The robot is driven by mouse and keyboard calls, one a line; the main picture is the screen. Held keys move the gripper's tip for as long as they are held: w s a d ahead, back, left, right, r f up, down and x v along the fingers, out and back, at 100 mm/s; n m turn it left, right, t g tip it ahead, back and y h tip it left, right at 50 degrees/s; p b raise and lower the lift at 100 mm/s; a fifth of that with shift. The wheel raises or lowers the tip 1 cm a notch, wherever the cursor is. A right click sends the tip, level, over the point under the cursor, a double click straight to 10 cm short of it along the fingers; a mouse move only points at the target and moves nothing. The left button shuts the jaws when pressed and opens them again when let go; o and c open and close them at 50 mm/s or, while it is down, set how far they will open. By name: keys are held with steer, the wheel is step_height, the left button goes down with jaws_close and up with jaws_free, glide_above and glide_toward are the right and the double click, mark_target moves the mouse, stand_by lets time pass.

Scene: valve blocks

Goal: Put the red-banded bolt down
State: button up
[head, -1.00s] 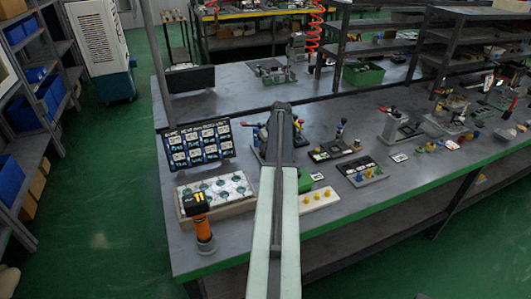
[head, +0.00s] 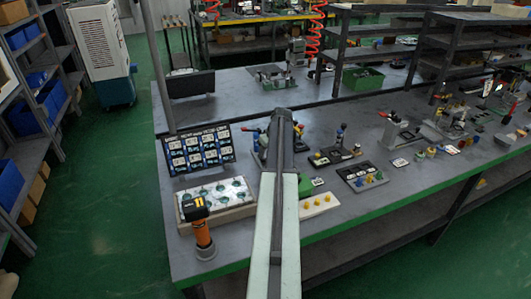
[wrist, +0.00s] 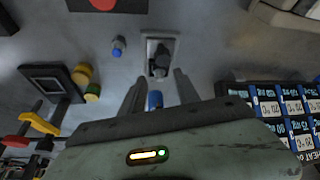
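My gripper (wrist: 159,76) is open in the wrist view, with a gap between its two fingers. Ahead of the fingertips is a small grey plate (wrist: 150,39) with a dark upright bolt-like piece (wrist: 160,64) on it. A small blue piece (wrist: 155,100) shows between the fingers, with gaps on both sides. A short grey and blue cylinder (wrist: 118,46) stands apart, up and left of the fingers. I cannot make out a red band on any of these, so I cannot tell which is the red-banded bolt. In the head view my arm hides the gripper.
A blue label board (head: 198,150), a white tray with round recesses (head: 240,208) and an orange-black tool (head: 202,230) stand left of my arm. A dark block with a square recess (wrist: 52,83) lies left in the wrist view. Several fixtures crowd the bench to the right.

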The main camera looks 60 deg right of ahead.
steer(key=p+v, duration=0.9)
steer(key=v, duration=0.2)
steer(key=shift+r+p, duration=0.2)
steer(key=shift+p, duration=0.1)
steer(key=w+a+n+g+y, duration=0.1)
steer(key=w+a, duration=0.5)
steer(key=a, duration=0.5)
steer(key=w+a+f, duration=0.1)
steer(key=w+a, duration=0.4)
steer(key=a, duration=0.7)
steer(key=w+a+n+g+y, duration=0.1)
steer(key=w+a, duration=0.5)
steer(key=a, duration=0.5)
steer(key=s+a+n+g, duration=0.1)
steer(key=s+a, duration=0.1)
steer(key=a, duration=1.4)
steer(key=s+a+g, duration=0.1)
steer(key=s+a, duration=0.1)
steer(key=a, duration=1.5)
steer(key=shift+a+f+n+h, duration=0.3)
steer(key=shift+a+f+n, duration=0.05)
steer(key=shift+f+n, duration=0.1)
